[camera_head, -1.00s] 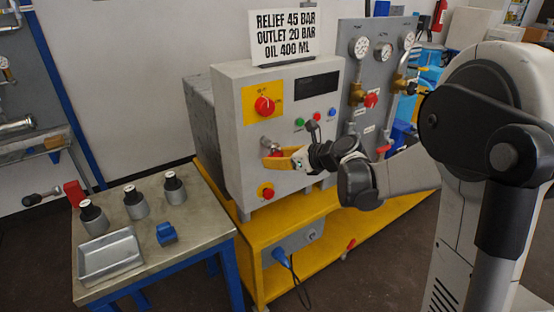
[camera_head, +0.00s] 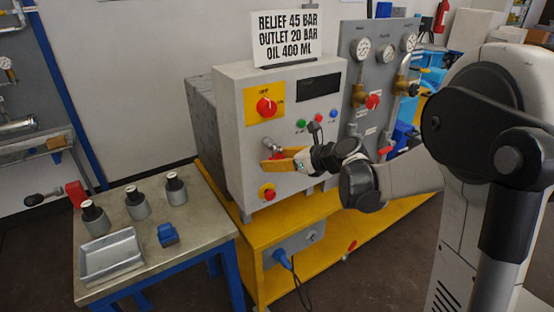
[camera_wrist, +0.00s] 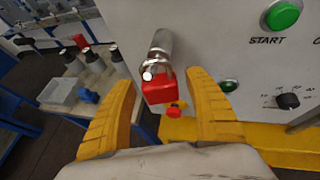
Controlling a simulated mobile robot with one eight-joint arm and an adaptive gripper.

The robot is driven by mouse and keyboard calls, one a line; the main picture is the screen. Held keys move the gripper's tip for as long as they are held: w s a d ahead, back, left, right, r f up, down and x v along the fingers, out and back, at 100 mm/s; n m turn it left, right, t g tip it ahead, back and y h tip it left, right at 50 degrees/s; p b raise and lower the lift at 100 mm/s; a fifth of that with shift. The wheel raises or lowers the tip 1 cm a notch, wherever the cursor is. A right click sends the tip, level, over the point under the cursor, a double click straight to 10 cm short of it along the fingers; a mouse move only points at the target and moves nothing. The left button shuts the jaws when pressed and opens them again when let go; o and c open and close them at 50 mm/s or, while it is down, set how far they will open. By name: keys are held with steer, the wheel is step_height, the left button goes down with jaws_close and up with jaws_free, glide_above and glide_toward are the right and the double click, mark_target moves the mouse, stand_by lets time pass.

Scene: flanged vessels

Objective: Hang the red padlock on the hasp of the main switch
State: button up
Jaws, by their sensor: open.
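The red padlock (camera_wrist: 158,86) hangs below a round metal post, the hasp (camera_wrist: 160,48), on the cabinet front in the wrist view. Its shackle shows around the post's lower end. My gripper (camera_wrist: 162,82) is open, with one yellow finger on each side of the padlock and visible gaps between. In the head view my gripper (camera_head: 280,158) is at the cabinet front, and the padlock (camera_head: 278,153) is mostly hidden by the fingers. The hasp (camera_head: 268,142) sits below the main switch (camera_head: 266,107), a red knob on a yellow plate.
The grey cabinet (camera_head: 230,150) stands on a yellow bench (camera_head: 270,235). A red emergency button (camera_head: 268,193) sits below my gripper, with small coloured buttons to the right. A side table (camera_head: 200,220) at left holds several grey vessels, a tray (camera_head: 110,257) and a blue block (camera_head: 168,235).

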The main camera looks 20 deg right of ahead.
steer(key=v, duration=1.2)
step_height(320, 180, up, 17)
steer(key=d+m+t+h, duration=0.3)
steer(key=m+t+h, duration=0.5)
steer(key=m, duration=1.2)
steer(key=s+d+f+m+g+h, duration=0.35)
steer(key=s+f+m, duration=0.3)
steer(key=m, duration=0.55)
steer(key=s+a+f+m+g+y, duration=0.2)
steer(key=s+a+f+m+g, duration=0.2)
steer(key=s+f, duration=0.4)
steer(key=s+a+f+m+g+y, duration=0.2)
steer(key=s+a+f+m+g, duration=0.2)
steer(key=s+a+f+m, duration=0.2)
step_height(320, 180, down, 2)
steer(key=shift+s+a+f+m, duration=0.1)
steer(key=shift+s+a+m, duration=0.2)
steer(key=shift+s+a, duration=0.75)
steer(key=shift+d+y, duration=0.1)
steer(key=shift+y, duration=0.15)
